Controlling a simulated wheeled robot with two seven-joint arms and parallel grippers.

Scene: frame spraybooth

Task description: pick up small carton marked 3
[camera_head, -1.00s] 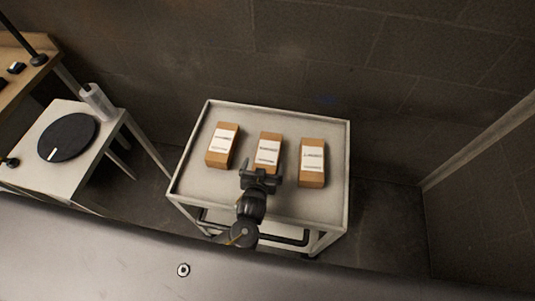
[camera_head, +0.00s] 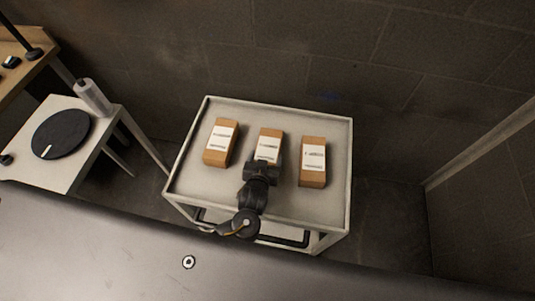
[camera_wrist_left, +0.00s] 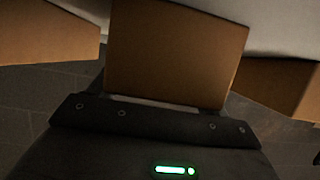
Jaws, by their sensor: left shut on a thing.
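Three small brown cartons with white labels stand on the white cart: a left one (camera_head: 220,143), a middle one (camera_head: 269,145) and a right one (camera_head: 313,162). The label marks are too small to read. My left gripper (camera_head: 262,162) is at the near side of the middle carton and is shut on it. In the left wrist view the held middle carton (camera_wrist_left: 175,52) fills the centre, right at the gripper. I cannot tell whether it is lifted off the cart. The carton's lower near part is hidden by the gripper in the head view. My right gripper is not in view.
The cart top (camera_head: 290,205) has a raised rim and free room around the cartons. At the left a white table (camera_head: 75,155) holds a black disc (camera_head: 61,134) and a pale cylinder (camera_head: 92,97). A grey wall (camera_head: 300,50) stands behind the cart.

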